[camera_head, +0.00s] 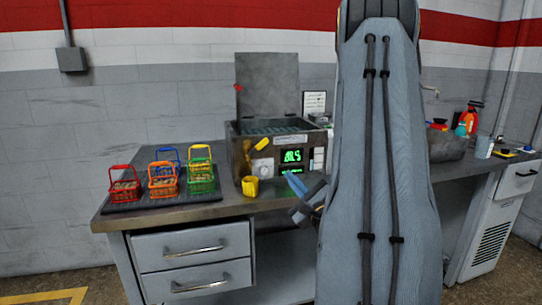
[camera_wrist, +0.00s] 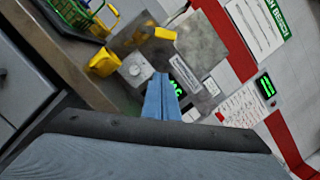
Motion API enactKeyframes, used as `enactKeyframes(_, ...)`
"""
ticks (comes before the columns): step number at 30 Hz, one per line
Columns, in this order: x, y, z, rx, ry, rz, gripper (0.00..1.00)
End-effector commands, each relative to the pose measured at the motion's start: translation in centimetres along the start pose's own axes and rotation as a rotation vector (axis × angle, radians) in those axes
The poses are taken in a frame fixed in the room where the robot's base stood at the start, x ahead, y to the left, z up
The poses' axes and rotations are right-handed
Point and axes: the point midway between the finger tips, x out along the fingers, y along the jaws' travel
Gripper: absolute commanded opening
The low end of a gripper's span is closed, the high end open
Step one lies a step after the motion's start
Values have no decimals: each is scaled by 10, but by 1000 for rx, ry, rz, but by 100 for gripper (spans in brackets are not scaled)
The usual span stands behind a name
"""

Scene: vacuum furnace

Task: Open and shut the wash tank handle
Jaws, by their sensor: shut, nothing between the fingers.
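The wash tank appears to be the grey metal box (camera_head: 240,150) on the bench, with its lid (camera_head: 268,85) standing up open. Its front carries a dial, a lit green display (camera_head: 290,156) and a yellow lever-like part (camera_head: 259,145), possibly the handle. The yellow part also shows in the wrist view (camera_wrist: 165,33), with the dial (camera_wrist: 136,69) below it. A small red piece (camera_head: 238,88) is on the lid's left edge. My gripper (camera_head: 294,184) is shut and empty in front of the tank; its blue fingers (camera_wrist: 161,98) partly cover the display.
A yellow cup-like part (camera_head: 250,187) is at the tank's lower front left. Drawers (camera_head: 195,255) are below. My arm hides the bench middle. Bottles (camera_head: 470,118) and a grey basin (camera_head: 448,148) are right.

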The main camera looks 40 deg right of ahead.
Motion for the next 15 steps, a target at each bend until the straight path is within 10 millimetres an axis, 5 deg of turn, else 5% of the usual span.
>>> enactKeyframes(8, 9, 0, 0, 90, -7, 0, 0)
enactKeyframes(15, 51, 0, 2, 88, -9, 0, 0)
